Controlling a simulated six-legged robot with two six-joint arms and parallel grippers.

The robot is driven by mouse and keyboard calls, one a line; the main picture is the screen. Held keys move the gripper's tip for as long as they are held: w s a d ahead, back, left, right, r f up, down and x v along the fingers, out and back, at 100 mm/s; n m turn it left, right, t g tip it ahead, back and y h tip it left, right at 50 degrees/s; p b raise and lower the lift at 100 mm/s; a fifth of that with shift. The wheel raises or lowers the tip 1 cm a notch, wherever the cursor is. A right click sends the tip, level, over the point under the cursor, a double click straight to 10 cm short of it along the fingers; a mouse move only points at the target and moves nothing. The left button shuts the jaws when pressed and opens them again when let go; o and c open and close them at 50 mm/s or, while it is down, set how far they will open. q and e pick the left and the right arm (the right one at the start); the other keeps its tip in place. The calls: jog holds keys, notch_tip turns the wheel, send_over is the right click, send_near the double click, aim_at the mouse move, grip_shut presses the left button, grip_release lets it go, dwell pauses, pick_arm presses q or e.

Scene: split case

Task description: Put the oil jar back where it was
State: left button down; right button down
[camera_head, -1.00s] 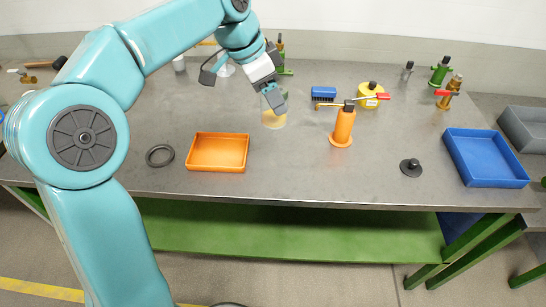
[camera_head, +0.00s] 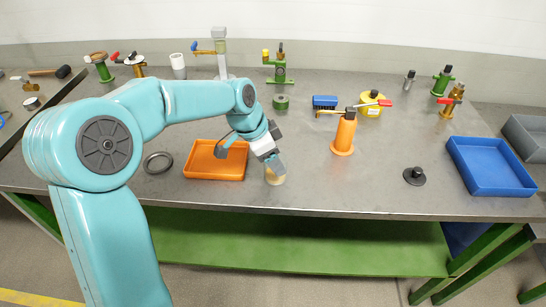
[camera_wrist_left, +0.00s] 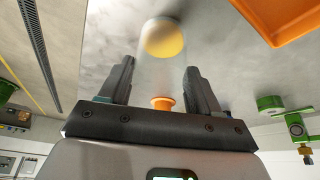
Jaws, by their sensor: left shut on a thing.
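The oil jar (camera_head: 276,178) is a clear jar with yellow oil in it, right of the orange tray (camera_head: 214,176) and towards the table's front edge. My left gripper (camera_head: 274,162) is shut on the jar from above and hides its upper part. In the left wrist view the jar's yellow end (camera_wrist_left: 163,40) shows beyond the two dark fingers (camera_wrist_left: 158,75), its clear wall faint between them. Whether the jar touches the table is unclear. My right gripper is not in view.
A dark ring (camera_head: 158,162) lies left of the tray. A black knobbed disc (camera_head: 414,176) and a blue tray (camera_head: 490,166) are at the right. The table between jar and disc is clear.

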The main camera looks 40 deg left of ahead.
pick_arm(q)
jog(key=shift+s+r, duration=0.1)
jog(key=shift+f, duration=0.2)
jog(key=shift+c, duration=1.1)
grip_release()
jog(key=shift+r, duration=0.1)
jog(key=shift+r, duration=0.25)
jog(key=p+v, duration=0.1)
jog(key=v, duration=1)
jog(key=shift+r, duration=0.3)
jog(key=shift+s+a+f, duration=0.1)
jog(key=shift+s+a, duration=0.05)
jog(key=shift+s, duration=0.1)
